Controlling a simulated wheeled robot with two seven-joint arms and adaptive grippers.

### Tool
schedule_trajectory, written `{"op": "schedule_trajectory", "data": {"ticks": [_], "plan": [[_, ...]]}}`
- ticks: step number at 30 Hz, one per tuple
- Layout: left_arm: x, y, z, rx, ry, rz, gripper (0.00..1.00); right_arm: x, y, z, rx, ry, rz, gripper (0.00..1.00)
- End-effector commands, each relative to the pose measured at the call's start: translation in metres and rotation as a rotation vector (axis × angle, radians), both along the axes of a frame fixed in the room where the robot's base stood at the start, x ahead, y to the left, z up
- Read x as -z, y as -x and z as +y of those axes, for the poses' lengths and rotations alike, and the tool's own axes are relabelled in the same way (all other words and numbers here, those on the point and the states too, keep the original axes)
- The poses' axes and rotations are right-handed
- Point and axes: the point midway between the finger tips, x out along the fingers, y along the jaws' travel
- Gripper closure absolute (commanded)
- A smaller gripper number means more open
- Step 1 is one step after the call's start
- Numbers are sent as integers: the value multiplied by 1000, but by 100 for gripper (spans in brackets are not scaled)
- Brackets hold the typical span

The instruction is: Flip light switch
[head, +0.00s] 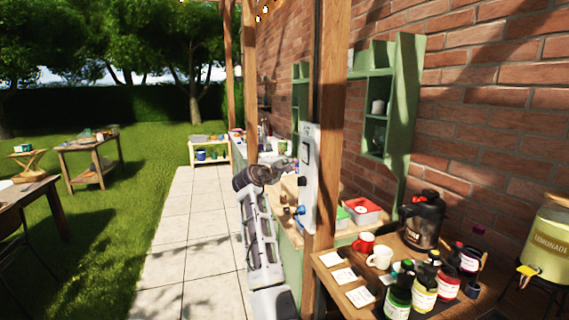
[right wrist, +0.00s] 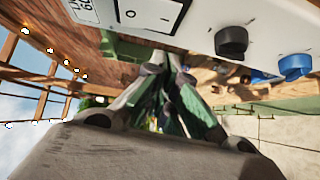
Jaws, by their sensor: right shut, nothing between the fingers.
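A white switch panel (head: 309,190) is fixed to the wooden post. A white rocker switch (right wrist: 157,12) marked O and I, in a black frame, shows at the top of the right wrist view. My right gripper (head: 286,164) is just left of the panel, near the switch's height. Its fingers (right wrist: 168,75) are shut and empty, close below the switch in the right wrist view. I cannot tell whether they touch the panel. A black knob (right wrist: 231,42) and a blue knob (right wrist: 295,66) sit farther along the panel. My left gripper is out of view.
The wooden post (head: 329,120) stands at the panel's right edge. Right of it, a table holds mugs (head: 379,258), a black kettle (head: 424,220), several bottles (head: 424,288) and a lemonade dispenser (head: 550,240). The paved path (head: 190,230) at left is clear.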

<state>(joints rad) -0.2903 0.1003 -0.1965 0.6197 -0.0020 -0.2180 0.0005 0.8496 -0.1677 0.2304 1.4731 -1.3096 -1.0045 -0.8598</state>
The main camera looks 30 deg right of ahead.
Motion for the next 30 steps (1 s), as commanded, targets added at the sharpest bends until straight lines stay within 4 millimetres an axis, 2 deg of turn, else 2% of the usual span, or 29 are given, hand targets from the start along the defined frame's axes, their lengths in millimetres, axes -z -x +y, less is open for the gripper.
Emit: {"op": "schedule_trajectory", "data": {"ticks": [11,24,30], "plan": [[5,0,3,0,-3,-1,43,3,12,20,-1,-1,-1,100],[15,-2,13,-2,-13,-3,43,9,41,67,-1,-1,0,100],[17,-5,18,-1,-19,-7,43,10,49,80,-1,-1,0,100]]}}
